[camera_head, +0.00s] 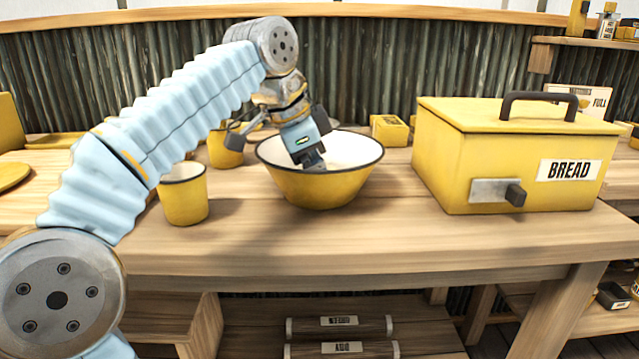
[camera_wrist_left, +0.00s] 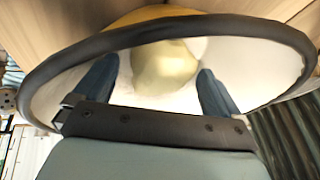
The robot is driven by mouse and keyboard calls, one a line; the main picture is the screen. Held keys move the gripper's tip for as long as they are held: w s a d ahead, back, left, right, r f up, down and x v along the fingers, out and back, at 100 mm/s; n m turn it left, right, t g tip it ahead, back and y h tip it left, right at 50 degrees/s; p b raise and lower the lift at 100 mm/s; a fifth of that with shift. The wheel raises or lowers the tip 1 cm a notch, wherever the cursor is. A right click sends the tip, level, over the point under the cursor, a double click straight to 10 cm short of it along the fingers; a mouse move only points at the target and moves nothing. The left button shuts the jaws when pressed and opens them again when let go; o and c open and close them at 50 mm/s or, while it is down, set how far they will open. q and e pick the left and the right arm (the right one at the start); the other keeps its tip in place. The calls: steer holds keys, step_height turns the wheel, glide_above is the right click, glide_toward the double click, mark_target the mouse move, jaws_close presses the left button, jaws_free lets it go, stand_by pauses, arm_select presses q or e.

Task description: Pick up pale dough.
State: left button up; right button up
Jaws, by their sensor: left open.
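A yellow bowl (camera_head: 330,187) with a dark rim and white inside stands on the wooden table. Pale dough (camera_wrist_left: 165,70) lies in the bowl in the left wrist view, a rounded yellowish lump. In the head view the dough is hidden behind the bowl wall and my gripper. My left gripper (camera_head: 312,164) reaches down into the bowl from above. In the left wrist view its two fingers (camera_wrist_left: 160,88) are open, one on each side of the dough, with gaps between. The bowl's rim (camera_wrist_left: 45,68) curves around them. My right gripper is not in view.
A yellow cup (camera_head: 184,195) stands left of the bowl, with another yellow cup (camera_head: 225,148) behind it. A large yellow bread box (camera_head: 480,165) stands on the right. A small yellow box (camera_head: 390,131) sits behind the bowl. The front of the table (camera_head: 330,240) is clear.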

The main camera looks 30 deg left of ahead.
arm_select(q)
steer(key=shift+f, duration=0.1)
steer(key=shift+c, duration=0.3)
steer(key=shift+w, duration=0.1)
steer(key=c, duration=1.2)
